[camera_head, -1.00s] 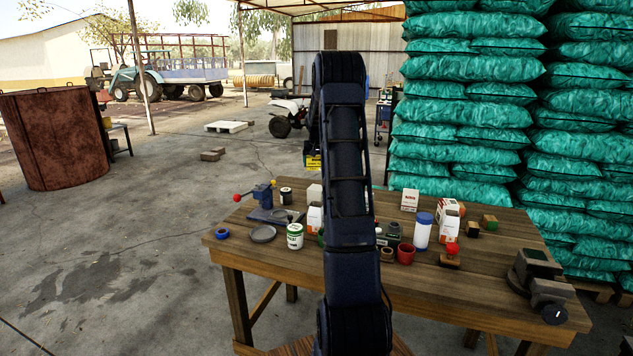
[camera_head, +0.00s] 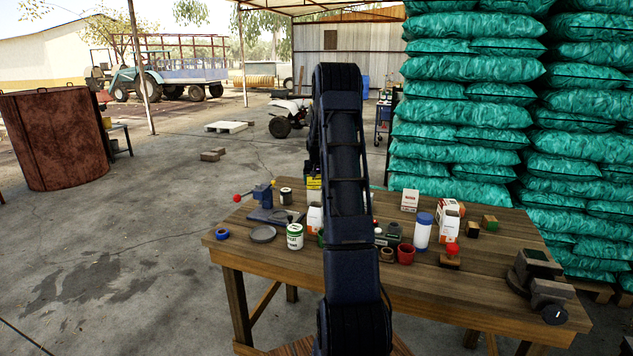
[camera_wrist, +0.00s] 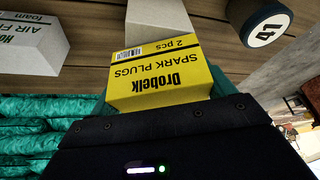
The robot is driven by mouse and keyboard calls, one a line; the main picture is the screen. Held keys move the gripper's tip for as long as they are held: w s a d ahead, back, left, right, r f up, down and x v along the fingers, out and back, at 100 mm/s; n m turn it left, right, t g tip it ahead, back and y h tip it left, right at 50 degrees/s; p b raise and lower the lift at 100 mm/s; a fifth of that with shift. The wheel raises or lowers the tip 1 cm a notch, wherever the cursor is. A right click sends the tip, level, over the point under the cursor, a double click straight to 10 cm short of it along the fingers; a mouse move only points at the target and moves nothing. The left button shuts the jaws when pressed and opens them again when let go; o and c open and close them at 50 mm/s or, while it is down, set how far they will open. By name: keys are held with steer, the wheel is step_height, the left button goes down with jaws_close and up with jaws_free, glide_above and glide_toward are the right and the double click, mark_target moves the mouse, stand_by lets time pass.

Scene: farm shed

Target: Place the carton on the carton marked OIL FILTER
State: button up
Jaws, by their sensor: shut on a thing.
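A yellow carton (camera_wrist: 165,75) with black "Drobelk SPARK PLUGS 2 pcs" lettering fills the middle of the wrist view, upside down. In the head view the yellow carton (camera_head: 313,183) shows beside my arm, above the far part of the table. A plain pale carton (camera_wrist: 155,22) lies just beyond it in the wrist view. A white carton marked "AIR FILTER" (camera_wrist: 30,45) is at the left. I cannot read OIL FILTER on any carton.
Teal sacks (camera_head: 465,120) are stacked behind.

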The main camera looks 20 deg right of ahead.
steer(key=shift+f, duration=0.15)
steer(key=o, duration=0.9)
steer(key=shift+o, duration=0.2)
steer(key=v, duration=1.2)
steer(key=s+a+r+n, duration=0.1)
steer(key=s+a+r, duration=0.8)
steer(key=s, duration=0.1)
steer(key=s+a+r+n, duration=0.1)
steer(key=s+a+r, duration=0.1)
steer(key=s+a, duration=0.35)
steer(key=s+a+r, duration=0.2)
steer(key=s+a, duration=0.1)
steer(key=s, duration=0.5)
steer(key=s+a+f+n+y, duration=0.1)
steer(key=s+a, duration=0.3)
steer(key=s, duration=0.9)
steer(key=s+a+f+n, duration=0.1)
steer(key=s+a, duration=0.4)
steer(key=s, duration=0.8)
steer(key=shift+f+y, duration=0.4)
steer(key=shift+f, duration=0.45)
